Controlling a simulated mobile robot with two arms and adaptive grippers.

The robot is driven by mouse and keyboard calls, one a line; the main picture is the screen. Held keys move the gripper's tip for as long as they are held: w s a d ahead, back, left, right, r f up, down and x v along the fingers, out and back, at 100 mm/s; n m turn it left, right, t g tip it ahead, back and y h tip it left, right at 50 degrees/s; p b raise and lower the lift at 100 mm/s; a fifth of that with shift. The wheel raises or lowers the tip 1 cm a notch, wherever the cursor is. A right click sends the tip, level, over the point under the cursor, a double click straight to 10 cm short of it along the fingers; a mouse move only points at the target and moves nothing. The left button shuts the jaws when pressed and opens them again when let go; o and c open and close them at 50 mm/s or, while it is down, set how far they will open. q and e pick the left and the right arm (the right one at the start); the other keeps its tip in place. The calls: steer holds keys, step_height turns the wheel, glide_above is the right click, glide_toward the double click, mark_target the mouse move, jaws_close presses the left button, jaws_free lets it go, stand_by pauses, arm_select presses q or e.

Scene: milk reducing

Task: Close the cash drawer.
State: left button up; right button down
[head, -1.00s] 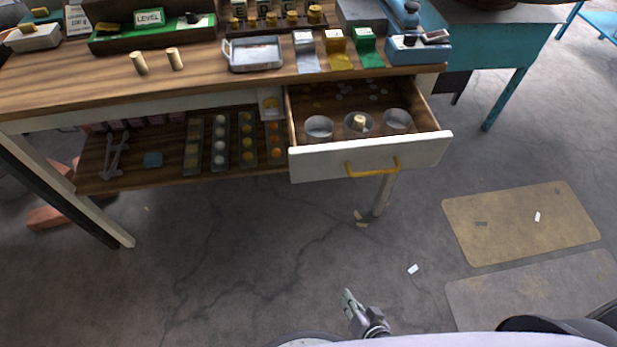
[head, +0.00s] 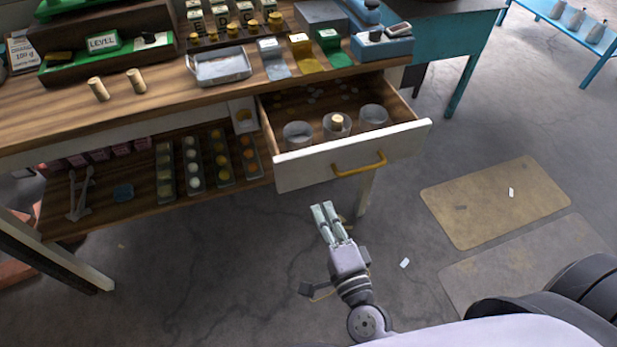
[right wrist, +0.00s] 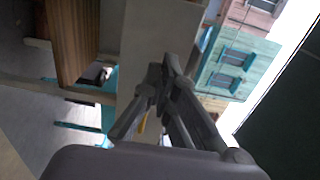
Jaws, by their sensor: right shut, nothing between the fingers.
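The cash drawer (head: 300,172) is pulled out of the right part of the wooden workbench (head: 200,105). It has a white front and a yellow handle (head: 360,164). Inside are several round metal cups, and a cork-like cylinder (head: 337,121) sits at the middle one. My right gripper (head: 323,208) is shut and empty, in front of and below the drawer front in the head view, apart from the handle in that picture. In the right wrist view its fingers (right wrist: 165,75) point at a pale panel. My left gripper is not in view.
On the benchtop stand a metal tray (head: 222,68), coloured plates and a blue device (head: 383,47). A lower shelf (head: 110,205) holds trays of round pieces. The grey floor before the drawer is mostly clear, with two mats at right.

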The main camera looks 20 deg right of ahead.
mark_target(305, 171)
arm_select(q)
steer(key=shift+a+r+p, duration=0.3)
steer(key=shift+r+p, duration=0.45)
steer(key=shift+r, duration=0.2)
arm_select(e)
steer(key=w, duration=0.9)
steer(key=shift+w+a, duration=0.15)
